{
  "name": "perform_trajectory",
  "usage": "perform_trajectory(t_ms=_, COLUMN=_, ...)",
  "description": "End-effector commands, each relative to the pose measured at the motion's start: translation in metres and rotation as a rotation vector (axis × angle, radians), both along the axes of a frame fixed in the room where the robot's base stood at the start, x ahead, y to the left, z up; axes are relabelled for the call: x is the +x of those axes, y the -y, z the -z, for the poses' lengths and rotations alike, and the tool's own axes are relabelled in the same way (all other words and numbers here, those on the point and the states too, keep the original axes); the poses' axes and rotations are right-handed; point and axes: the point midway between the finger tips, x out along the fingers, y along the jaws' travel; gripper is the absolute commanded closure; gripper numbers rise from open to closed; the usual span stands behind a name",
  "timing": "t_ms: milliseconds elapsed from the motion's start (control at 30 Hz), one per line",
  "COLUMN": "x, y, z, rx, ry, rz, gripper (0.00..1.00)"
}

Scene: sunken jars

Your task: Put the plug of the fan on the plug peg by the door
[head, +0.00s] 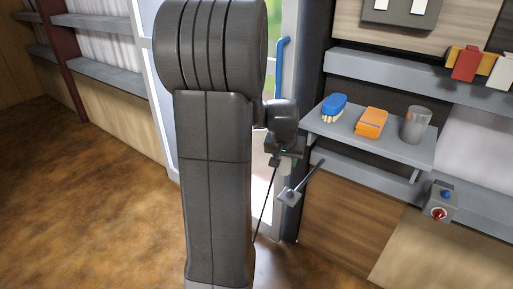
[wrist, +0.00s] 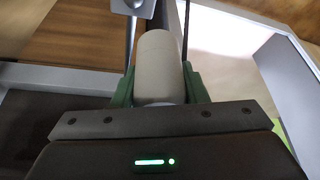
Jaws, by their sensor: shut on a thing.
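My gripper (head: 285,160) is in front of the door frame, partly behind my own arm. Its green fingers (wrist: 160,88) are shut on the plug (wrist: 157,62), a pale, rounded cylinder. In the head view a small pale part of the plug (head: 285,169) shows under the gripper. A dark cord (head: 264,207) runs down from there. What looks like the plug peg (head: 306,178), a thin grey rod with a small square plate, stands just below and right of the gripper. It also shows at the top of the wrist view (wrist: 133,6), apart from the plug. The fan is not visible.
A grey shelf (head: 345,139) right of the gripper holds a blue brush (head: 334,107), an orange block (head: 371,122) and a grey cup (head: 415,124). A switch box (head: 440,204) is farther right. The glass door (head: 160,95) is behind my arm. Open floor (head: 90,200) lies left.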

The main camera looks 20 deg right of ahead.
Motion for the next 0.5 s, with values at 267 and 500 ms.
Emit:
perform_trajectory(t_ms=267, x=-0.031, y=0.016, z=0.01, rx=0.0, ry=0.001, rz=0.061, gripper=0.88)
perform_trajectory(t_ms=500, x=-0.031, y=0.016, z=0.035, rx=0.001, ry=0.001, rz=0.06, gripper=0.88)
